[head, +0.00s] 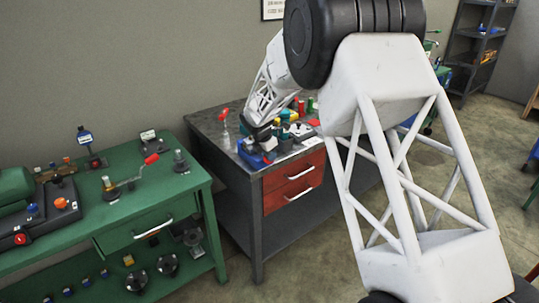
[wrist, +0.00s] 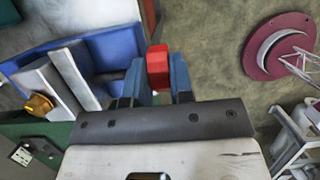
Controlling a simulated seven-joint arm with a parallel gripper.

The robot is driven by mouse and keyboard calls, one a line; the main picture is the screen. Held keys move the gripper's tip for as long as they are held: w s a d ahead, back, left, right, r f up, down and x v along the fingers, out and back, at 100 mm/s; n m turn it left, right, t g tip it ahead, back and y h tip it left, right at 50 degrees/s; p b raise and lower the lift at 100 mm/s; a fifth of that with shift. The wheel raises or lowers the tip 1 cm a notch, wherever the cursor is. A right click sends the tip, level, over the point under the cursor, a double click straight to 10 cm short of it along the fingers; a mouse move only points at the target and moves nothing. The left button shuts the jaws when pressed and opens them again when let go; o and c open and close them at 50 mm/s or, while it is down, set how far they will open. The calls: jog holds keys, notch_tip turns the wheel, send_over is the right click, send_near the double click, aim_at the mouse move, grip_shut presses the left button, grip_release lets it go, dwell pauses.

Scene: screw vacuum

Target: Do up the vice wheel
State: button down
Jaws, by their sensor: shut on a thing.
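My gripper (head: 262,137) reaches down at the front corner of the grey workbench. In the wrist view my gripper (wrist: 157,78) has its two blue-grey fingers closed on the sides of a red grip (wrist: 158,62). It looks like the handle of the vice wheel; the rest of the wheel is hidden behind the fingers and palm. A blue vice body (wrist: 105,50) with pale grey bars, likely its jaws, lies to the left of the fingers. In the head view the blue vice (head: 248,155) shows only partly below my gripper.
Small coloured tools crowd the grey workbench (head: 205,122) behind my gripper; red drawers (head: 290,190) are below. A green bench (head: 120,205) with a red-handled crank (head: 135,170) stands at left. The wrist view shows a dark red round object (wrist: 265,50) at right.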

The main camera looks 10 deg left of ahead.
jog(key=shift+s+t+h, duration=0.1)
jog(key=shift+t+h, duration=0.3)
jog(key=c, duration=1)
grip_release()
jog(key=shift+a, duration=0.1)
jog(key=v, duration=0.7)
jog(key=shift+r, duration=0.3)
jog(key=shift+s+a, duration=0.1)
jog(key=shift+s, duration=0.05)
